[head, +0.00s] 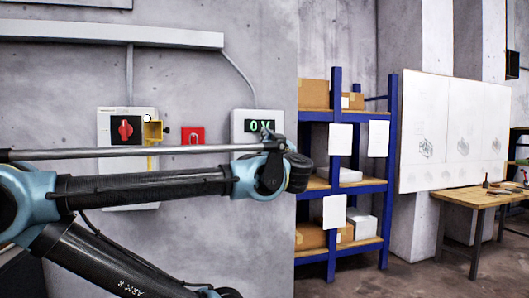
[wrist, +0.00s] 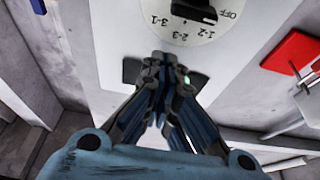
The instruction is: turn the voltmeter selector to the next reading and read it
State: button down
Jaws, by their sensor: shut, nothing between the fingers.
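The voltmeter (head: 241,125) is a white box on the wall. Its green display (head: 263,127) reads "0 V" in the head view, partly covered by my arm at its lower edge. The wrist view shows the selector dial (wrist: 222,31) upside down, with OFF, 1-2, 2-3 and 3-1 marks. Its black selector knob (wrist: 190,11) is cut by the top edge; I cannot tell exactly which mark it points at. My gripper (wrist: 161,60) is shut and empty, its tips just below the dial in the picture, in front of the dark display window (wrist: 131,71). Contact is unclear.
A red wall box (head: 193,136) sits beside the voltmeter, also in the wrist view (wrist: 292,50). A grey panel with a red rotary switch (head: 125,129) and a yellow fitting (head: 153,131) is further left. Blue shelving (head: 336,165) stands to the right.

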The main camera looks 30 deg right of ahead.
jog(key=shift+f, duration=2)
